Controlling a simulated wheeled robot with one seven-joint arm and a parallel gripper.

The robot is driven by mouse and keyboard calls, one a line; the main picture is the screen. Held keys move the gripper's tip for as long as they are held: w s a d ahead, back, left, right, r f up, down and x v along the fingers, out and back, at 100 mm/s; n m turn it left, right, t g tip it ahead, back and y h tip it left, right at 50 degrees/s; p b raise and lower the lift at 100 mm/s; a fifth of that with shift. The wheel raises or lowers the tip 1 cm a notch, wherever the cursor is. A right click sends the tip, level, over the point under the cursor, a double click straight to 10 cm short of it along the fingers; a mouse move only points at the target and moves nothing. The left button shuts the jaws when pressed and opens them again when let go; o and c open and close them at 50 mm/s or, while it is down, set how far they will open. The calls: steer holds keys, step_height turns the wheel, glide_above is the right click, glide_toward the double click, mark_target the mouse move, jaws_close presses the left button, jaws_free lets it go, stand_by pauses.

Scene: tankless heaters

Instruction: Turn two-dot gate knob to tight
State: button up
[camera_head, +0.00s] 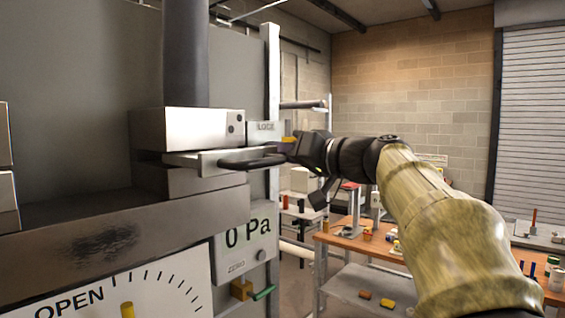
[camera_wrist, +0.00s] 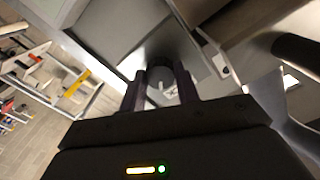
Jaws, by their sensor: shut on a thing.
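The gate's metal block with two dark dots (camera_head: 190,128) sits at left centre in the head view. A flat gate plate (camera_head: 205,160) with a black loop handle (camera_head: 245,163) sticks out from under it. The knob is hidden in the head view.
A display reading 0 Pa (camera_head: 246,236) and a dial marked OPEN (camera_head: 150,290) are below the gate. A thick dark pipe (camera_head: 186,50) rises above the block. A wooden workbench (camera_head: 360,240) stands behind at the right.

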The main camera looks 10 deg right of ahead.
steer(key=shift+r+m, duration=0.1)
steer(key=shift+m, duration=7.6)
steer(key=o, duration=1)
steer(key=shift+c, duration=0.2)
